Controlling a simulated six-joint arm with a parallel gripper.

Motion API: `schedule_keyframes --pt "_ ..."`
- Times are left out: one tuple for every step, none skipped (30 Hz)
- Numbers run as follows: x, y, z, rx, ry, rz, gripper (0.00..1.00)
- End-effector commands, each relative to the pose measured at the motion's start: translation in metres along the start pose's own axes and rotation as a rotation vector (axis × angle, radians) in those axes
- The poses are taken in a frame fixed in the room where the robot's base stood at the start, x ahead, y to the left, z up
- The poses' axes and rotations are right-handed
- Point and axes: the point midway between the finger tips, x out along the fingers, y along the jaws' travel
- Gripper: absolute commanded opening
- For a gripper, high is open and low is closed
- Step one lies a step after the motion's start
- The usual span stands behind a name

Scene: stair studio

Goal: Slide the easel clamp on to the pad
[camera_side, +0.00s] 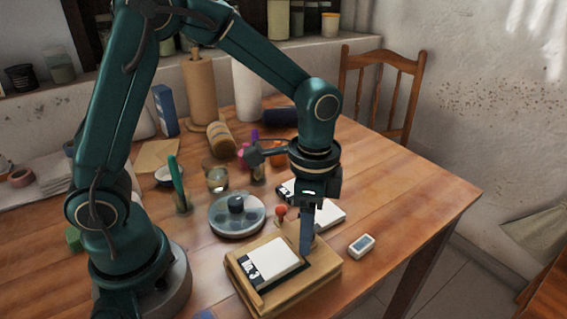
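A white pad (272,258) with a black edge strip marked "NO. 3" lies on a wooden easel board (283,292) at the table's front. My gripper (307,248) points straight down at the board's back right, just right of the pad. Its fingers overlap in this view, so I cannot tell whether they are open or hold anything. A small red knob (281,211) stands just left of the fingers, behind the pad. I cannot tell whether it belongs to the easel clamp. No clamp shows clearly; the spot at the fingertips is partly hidden.
A second white pad (328,215) lies behind my gripper. A small white device (361,245) lies right of the board. A round palette dish (237,215), a glass (216,178) and a green brush-like item (177,180) stand left. The table's right side (415,200) is clear.

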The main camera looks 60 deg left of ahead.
Motion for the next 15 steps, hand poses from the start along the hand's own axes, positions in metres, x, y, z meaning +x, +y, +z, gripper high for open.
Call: schedule_keyframes --pt "0.000 0.000 0.000 0.000 0.002 -0.001 0.53" --pt "0.000 -0.001 -0.001 0.000 0.002 -0.002 0.53" --pt "0.000 -0.001 -0.001 0.000 0.003 -0.003 0.53" --pt "0.000 -0.001 -0.001 0.000 0.004 -0.003 0.53" --pt "-0.001 -0.001 -0.001 0.000 0.004 -0.003 0.53" --pt "-0.001 -0.001 -0.001 0.000 0.004 -0.004 0.53" --pt "-0.001 -0.001 -0.001 0.000 0.005 -0.004 0.53" --pt "-0.002 -0.001 -0.001 0.000 0.006 -0.005 0.53" --pt "-0.004 -0.002 -0.002 0.000 0.007 -0.005 0.53" --pt "-0.006 -0.002 -0.002 0.000 0.007 -0.005 0.53" --pt "-0.009 -0.002 -0.002 0.000 0.007 -0.006 0.53" --pt "-0.014 -0.002 -0.002 0.000 0.009 -0.007 0.53" --pt "-0.018 -0.002 -0.002 0.000 0.010 -0.007 0.53" --pt "-0.022 -0.002 -0.002 0.000 0.009 -0.007 0.53" --pt "-0.028 -0.002 -0.002 0.000 0.010 -0.007 0.53"
